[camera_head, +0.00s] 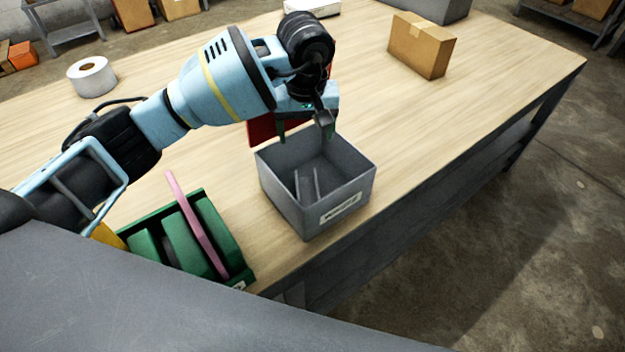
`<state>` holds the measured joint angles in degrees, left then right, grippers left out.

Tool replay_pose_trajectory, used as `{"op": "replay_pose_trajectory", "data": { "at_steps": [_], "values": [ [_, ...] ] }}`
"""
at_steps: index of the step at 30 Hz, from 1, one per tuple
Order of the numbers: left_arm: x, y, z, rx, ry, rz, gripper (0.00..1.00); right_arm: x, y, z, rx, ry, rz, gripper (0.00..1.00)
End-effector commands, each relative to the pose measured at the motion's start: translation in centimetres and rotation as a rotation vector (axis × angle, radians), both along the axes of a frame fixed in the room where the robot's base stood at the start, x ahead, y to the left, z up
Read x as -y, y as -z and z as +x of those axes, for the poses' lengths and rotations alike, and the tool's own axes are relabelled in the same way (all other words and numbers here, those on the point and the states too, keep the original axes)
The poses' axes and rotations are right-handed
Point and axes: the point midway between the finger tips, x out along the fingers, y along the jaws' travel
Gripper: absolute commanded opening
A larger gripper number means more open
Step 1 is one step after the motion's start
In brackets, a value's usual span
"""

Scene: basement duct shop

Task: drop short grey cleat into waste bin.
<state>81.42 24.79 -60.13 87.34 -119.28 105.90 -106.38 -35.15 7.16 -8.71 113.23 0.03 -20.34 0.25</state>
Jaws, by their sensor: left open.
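The grey waste bin (277,193), an open box with a white label on its front, stands near the table's front edge. Two thin grey strips, one on the left (297,187) and one on the right (316,183), show inside it; either could be the short grey cleat, I cannot tell which. My left gripper (306,132) is open above the back of the bin, fingers pointing down. I see nothing held between its fingers. My right gripper is out of view.
A green tray (245,274) with green pieces and a pink strip (196,226) lies left of the bin. A red object (262,129) is partly hidden behind the bin. A tape roll (92,77) and a cardboard box (421,45) stand farther back. The table right of the bin is clear.

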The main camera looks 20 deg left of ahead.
Motion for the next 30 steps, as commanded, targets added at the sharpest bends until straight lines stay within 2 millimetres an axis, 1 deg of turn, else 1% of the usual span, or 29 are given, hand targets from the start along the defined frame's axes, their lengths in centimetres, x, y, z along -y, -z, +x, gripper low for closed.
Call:
{"op": "replay_pose_trajectory", "data": {
  "at_steps": [1, 3, 9, 30],
  "values": [
    [0.0, -0.8, 0.0, 0.003, 0.0, 0.001, 0.75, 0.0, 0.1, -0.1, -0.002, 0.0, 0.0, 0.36],
    [0.0, -1.6, -0.1, 0.001, -0.001, 0.0, 0.75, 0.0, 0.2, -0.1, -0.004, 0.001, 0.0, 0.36],
    [0.1, -2.9, -0.3, 0.0, 0.0, 0.001, 0.75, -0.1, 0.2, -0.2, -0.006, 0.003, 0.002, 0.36],
    [0.1, -3.0, -0.4, 0.0, -0.001, 0.0, 0.75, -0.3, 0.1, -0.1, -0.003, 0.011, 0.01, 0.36]
  ]
}}
